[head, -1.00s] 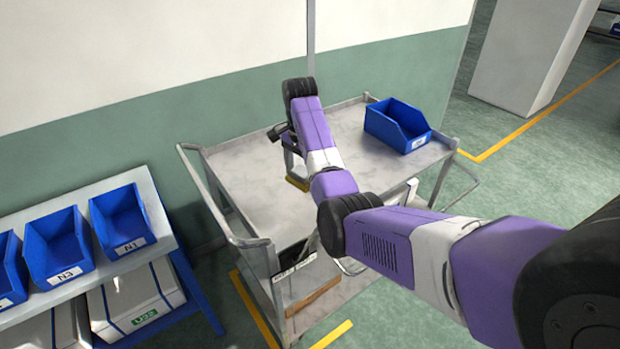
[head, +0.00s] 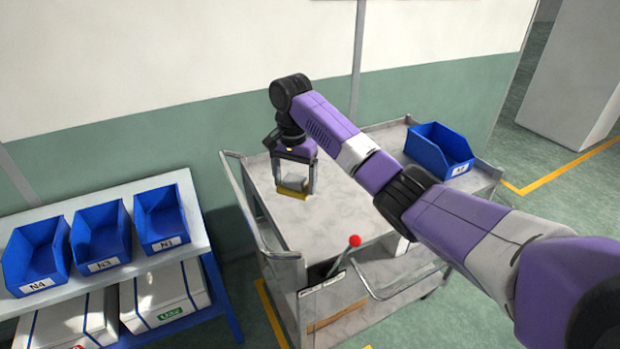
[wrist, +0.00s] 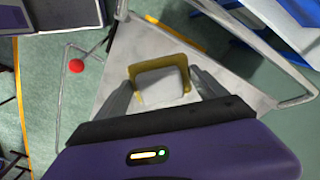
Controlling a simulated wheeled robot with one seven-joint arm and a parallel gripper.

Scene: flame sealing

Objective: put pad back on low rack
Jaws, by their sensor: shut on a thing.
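The pad is a pale grey block with a yellow lower edge (head: 291,193). My gripper (head: 294,180) is shut on it, with a finger at each side, over the left part of the cart top. The wrist view shows the pad (wrist: 160,88) between the fingers. I cannot tell how far the pad is above the cart. A low rack (head: 188,185) stands at the left. Its top bears blue bins labelled N4 (head: 36,254), N3 (head: 100,243) and N1 (head: 161,217). White boxes (head: 164,298) sit on its lower shelf.
The grey cart (head: 335,215) has raised side rails and a blue bin (head: 438,152) at its far right. A red ball (head: 355,240) on a stick rises at its front. A gap of floor separates cart and rack. The wall stands close behind.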

